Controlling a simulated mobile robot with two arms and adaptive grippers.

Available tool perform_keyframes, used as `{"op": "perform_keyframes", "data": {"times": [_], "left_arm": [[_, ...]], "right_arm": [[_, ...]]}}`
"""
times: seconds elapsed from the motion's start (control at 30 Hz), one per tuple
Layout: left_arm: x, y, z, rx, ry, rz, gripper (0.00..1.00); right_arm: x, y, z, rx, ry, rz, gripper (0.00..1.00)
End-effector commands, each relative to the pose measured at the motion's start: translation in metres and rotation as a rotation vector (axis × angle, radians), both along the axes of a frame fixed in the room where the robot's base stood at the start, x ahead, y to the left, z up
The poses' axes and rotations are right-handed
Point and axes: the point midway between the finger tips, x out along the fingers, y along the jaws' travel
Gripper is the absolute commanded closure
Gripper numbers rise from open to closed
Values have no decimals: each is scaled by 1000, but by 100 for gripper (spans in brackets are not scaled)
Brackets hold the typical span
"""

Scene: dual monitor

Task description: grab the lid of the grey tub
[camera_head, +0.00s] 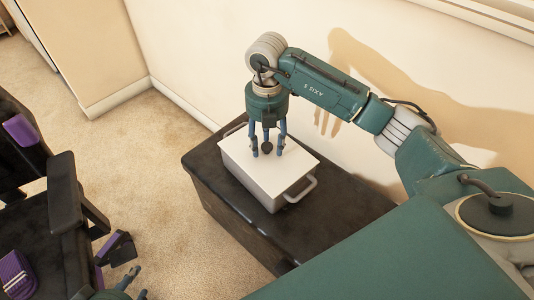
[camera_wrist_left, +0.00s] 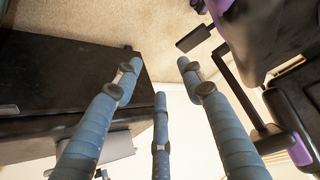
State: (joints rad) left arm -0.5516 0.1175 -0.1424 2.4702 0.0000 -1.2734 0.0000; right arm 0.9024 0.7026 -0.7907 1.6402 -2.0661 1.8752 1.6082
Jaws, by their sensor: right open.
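The grey tub (camera_head: 248,183) stands on a dark chest, with a flat pale lid (camera_head: 291,159) on top and a handle at its near right end. My right gripper (camera_head: 267,150) points straight down over the lid, its blue fingers spread and their tips at or just above it. A small dark piece shows between the fingers; I cannot tell whether it is a lid knob or a fingertip. My left gripper (camera_head: 137,283) is low at the bottom left, away from the tub. In the left wrist view its three fingers (camera_wrist_left: 158,75) are spread with nothing between them.
The dark chest (camera_head: 345,214) stands against the cream wall (camera_head: 200,45). A dark chair with purple parts (camera_head: 62,200) is at the left, close to my left gripper. Carpet (camera_head: 165,190) lies open between chair and chest.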

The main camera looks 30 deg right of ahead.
Motion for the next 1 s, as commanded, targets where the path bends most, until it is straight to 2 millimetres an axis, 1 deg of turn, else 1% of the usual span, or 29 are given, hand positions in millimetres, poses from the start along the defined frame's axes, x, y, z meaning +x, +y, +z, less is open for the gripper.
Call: {"op": "perform_keyframes", "data": {"times": [0.17,0.2,0.27,0.3,0.4,0.67,0.8,0.87,1.0], "left_arm": [[0,0,0,0,0,0,60],[0,0,0,0,0,0,60],[0,0,0,0,0,0,60],[0,0,0,0,0,0,60],[0,0,0,0,0,0,60],[0,0,0,0,0,0,60],[-2,0,0,2,11,0,60],[-6,1,-1,5,26,1,60],[-26,9,-10,23,108,10,60]], "right_arm": [[0,0,0,0,0,0,55],[0,0,0,0,0,1,62],[0,0,0,0,0,1,74],[0,0,0,0,0,1,82],[0,0,0,0,0,1,100],[0,0,1,1,-1,1,100],[0,0,5,1,-2,1,100],[1,0,8,0,-2,1,100],[1,0,22,0,-3,1,100]]}}
